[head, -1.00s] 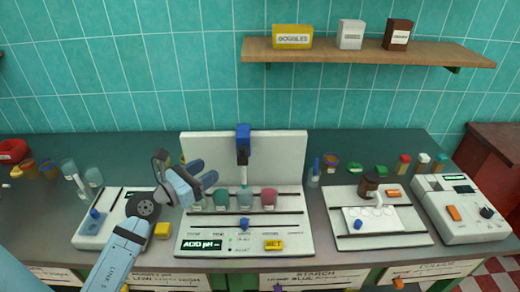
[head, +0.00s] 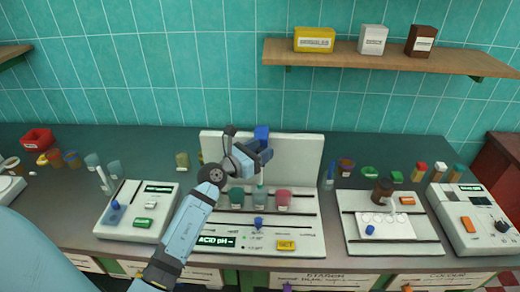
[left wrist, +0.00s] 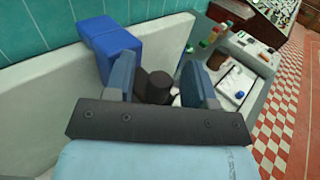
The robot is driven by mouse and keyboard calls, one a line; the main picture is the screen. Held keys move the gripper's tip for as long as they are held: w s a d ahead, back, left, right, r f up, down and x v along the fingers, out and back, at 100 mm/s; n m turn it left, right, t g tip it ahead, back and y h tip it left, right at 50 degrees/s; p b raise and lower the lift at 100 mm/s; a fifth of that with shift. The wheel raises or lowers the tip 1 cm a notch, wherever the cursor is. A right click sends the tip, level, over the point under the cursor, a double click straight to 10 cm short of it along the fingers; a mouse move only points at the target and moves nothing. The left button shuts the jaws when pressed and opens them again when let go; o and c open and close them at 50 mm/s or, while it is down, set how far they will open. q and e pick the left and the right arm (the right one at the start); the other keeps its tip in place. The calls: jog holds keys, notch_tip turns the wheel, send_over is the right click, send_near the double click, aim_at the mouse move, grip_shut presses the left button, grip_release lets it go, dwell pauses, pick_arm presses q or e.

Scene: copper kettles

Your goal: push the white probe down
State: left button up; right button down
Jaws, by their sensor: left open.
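The white probe's blue holder (head: 262,135) stands against the pale back panel of the pH station (head: 315,240). My left gripper (head: 262,158) is open in front of it and hides most of the probe in the head view. In the left wrist view, a dark round cap (left wrist: 158,86), seemingly the probe's top, shows between the two open blue fingers (left wrist: 155,82). I cannot tell whether they touch it. The blue holder (left wrist: 110,48) is just left of the fingers there. Beakers with green (head: 260,198) and pink (head: 283,199) liquid stand below. My right gripper is out of view.
A station with a small screen (head: 158,188) is at the left. A white tray station (head: 352,230) and a meter (head: 458,222) are at the right. Jars and beakers line the bench's back. A wooden shelf (head: 390,62) with boxes hangs above.

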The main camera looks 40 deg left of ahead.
pick_arm(q)
grip_shut()
jog(key=b, duration=0.5)
send_over(260, 188)
jog(key=f, duration=0.7)
jog(key=shift+w+a+f, duration=0.25)
jog(key=shift+w+f, duration=0.05)
grip_release()
jog(key=shift+s, duration=0.1)
